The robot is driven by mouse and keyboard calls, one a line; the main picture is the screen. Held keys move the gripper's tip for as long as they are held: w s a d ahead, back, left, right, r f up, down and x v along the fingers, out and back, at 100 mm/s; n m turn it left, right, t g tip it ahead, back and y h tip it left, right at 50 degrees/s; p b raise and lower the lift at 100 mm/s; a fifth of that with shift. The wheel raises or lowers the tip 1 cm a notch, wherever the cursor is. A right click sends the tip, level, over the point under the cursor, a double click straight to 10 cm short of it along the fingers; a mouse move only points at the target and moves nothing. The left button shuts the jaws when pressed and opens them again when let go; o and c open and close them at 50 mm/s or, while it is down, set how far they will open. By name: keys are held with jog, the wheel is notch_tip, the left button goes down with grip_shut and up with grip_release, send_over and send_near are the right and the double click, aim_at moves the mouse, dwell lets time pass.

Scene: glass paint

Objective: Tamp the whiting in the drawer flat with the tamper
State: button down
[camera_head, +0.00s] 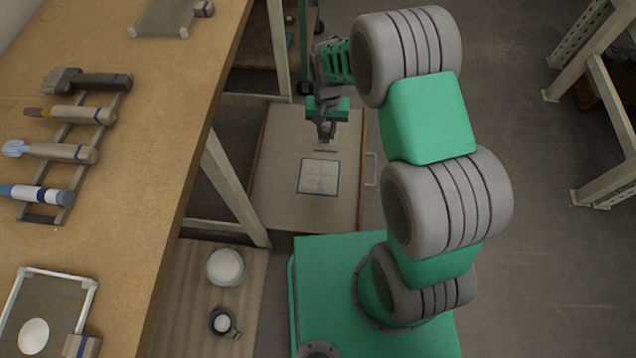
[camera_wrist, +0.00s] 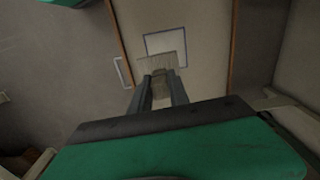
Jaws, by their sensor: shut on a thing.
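The open drawer (camera_head: 275,185) under the workbench is full of pale whiting with a level-looking surface. A white square with a dark blue outline (camera_head: 318,177) lies on that surface, and it also shows in the wrist view (camera_wrist: 190,42). My gripper (camera_head: 326,130) is over the drawer, just beyond the square in the head view. It is shut on the tamper, whose flat plate (camera_wrist: 158,65) points down and overlaps the square's edge in the wrist view. I cannot tell whether the plate touches the whiting. The fingers hide part of the tamper's handle.
The workbench (camera_head: 180,130) at left holds a rack of brushes (camera_head: 75,150) and a framed tray (camera_head: 50,310). A bowl of white stuff (camera_head: 225,267) and a small cup (camera_head: 222,322) stand on a lower board. Metal shelving (camera_head: 600,100) is at right.

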notch_tip(320, 180, down, 21)
jog(key=s+a+b, duration=0.1)
jog(key=a+b, duration=0.2)
jog(key=b, duration=0.9)
send_over(318, 186)
jog(key=shift+m, duration=0.3)
notch_tip(318, 186, down, 5)
jog(key=shift+r, duration=0.1)
jog(key=shift+f, duration=0.25)
jog(key=shift+f+b, duration=0.3)
jog(key=shift+b, duration=0.05)
jog(key=shift+r+p, duration=0.9)
jog(key=shift+r, duration=0.3)
jog(key=shift+f, duration=0.1)
